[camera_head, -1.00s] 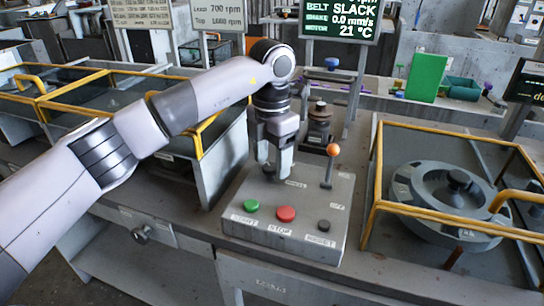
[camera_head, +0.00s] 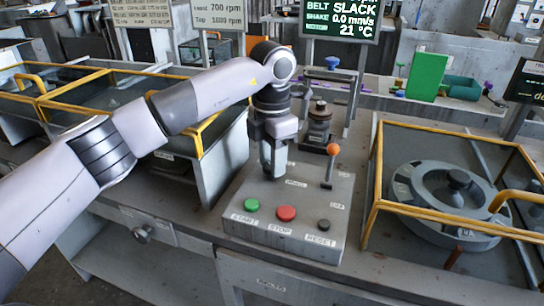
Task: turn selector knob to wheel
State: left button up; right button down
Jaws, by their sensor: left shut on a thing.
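The grey control box (camera_head: 265,240) stands on the bench in the middle of the view. My left gripper (camera_head: 272,172) points down at the back left of its top face. It is shut on the selector knob, which is mostly hidden by the fingers, so its setting cannot be read. The top face also carries a green START button (camera_head: 252,205), a red STOP button (camera_head: 286,213), a dark RESET button (camera_head: 323,226) and a lever with an orange ball (camera_head: 333,149). My right gripper is not in view.
A yellow-framed guard (camera_head: 372,190) encloses a round grey housing (camera_head: 447,200) with a wheel at the right. Another yellow-framed enclosure (camera_head: 203,130) stands at the left. A dark stacked fixture (camera_head: 319,125) is behind the box. A sign reads BELT SLACK (camera_head: 341,18).

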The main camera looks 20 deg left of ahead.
pick_arm(q)
jog(key=m, duration=0.6)
jog(key=shift+d+r, duration=0.1)
jog(key=m, duration=0.6)
jog(key=shift+s+m+p, duration=0.15)
jog(key=shift+m+p, duration=0.15)
jog(key=shift+p, duration=0.05)
jog(key=m, duration=0.6)
jog(key=shift+s, duration=0.1)
jog(key=m, duration=0.6)
jog(key=shift+m, duration=0.4)
jog(key=o, duration=1)
jog(key=shift+s, duration=0.1)
jog(key=shift+o, duration=0.2)
jog(key=shift+r, duration=3.55)
